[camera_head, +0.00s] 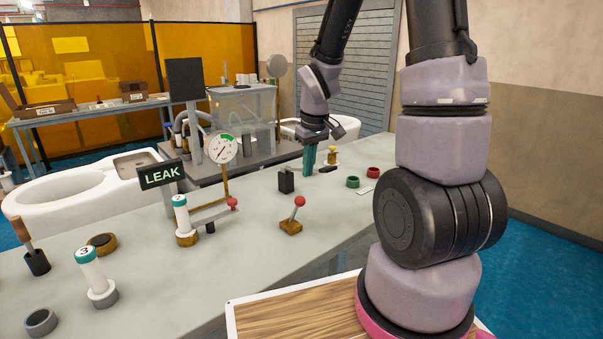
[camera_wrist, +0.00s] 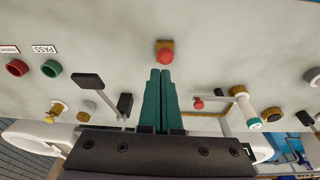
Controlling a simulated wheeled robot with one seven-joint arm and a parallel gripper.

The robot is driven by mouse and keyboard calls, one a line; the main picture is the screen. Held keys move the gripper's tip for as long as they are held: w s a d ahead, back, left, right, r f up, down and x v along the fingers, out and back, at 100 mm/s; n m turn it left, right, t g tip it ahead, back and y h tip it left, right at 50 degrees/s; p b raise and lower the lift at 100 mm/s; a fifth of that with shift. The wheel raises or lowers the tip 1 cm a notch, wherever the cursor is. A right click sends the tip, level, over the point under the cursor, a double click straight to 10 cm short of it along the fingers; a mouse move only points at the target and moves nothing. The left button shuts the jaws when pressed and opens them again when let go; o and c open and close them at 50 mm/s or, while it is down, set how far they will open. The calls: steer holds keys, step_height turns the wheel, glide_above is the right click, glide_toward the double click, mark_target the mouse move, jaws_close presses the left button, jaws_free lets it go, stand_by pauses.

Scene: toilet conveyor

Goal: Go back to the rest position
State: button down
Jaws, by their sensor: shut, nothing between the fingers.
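My gripper (camera_head: 309,172) hangs over the far right part of the grey workbench (camera_head: 240,265), its teal fingers pointing down. In the wrist view the teal fingers (camera_wrist: 160,75) lie side by side, shut, with nothing between them. The red-knobbed lever (camera_head: 299,203) on its brass base stands on the bench, nearer the head camera than the gripper. In the wrist view the lever's red knob (camera_wrist: 163,56) shows just beyond the fingertips, apart from them in the picture. I cannot tell how high the fingertips are above the bench.
A black block (camera_head: 286,181), a green ring (camera_head: 353,182) and a red ring (camera_head: 373,172) are around the gripper. A teal-capped cylinder (camera_head: 181,216) stands under the LEAK sign (camera_head: 161,174) and gauge (camera_head: 221,148). Cylinder 3 (camera_head: 93,270) stands front left. White toilets (camera_head: 75,205) stand behind.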

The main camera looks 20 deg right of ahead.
steer(key=shift+s+r, duration=0.2)
stand_by(0.4)
steer(key=s+r+m+t, duration=0.2)
steer(key=s+r+m, duration=0.2)
steer(key=s+r, duration=0.3)
steer(key=s+r+m+t+y, duration=0.1)
steer(key=s+r+m+t, duration=0.2)
steer(key=s+r, duration=0.5)
step_height(320, 180, up, 8)
steer(key=shift+r+m+y, duration=0.15)
steer(key=shift+m+y, duration=0.15)
steer(key=shift+m, duration=0.2)
steer(key=shift+w, duration=0.1)
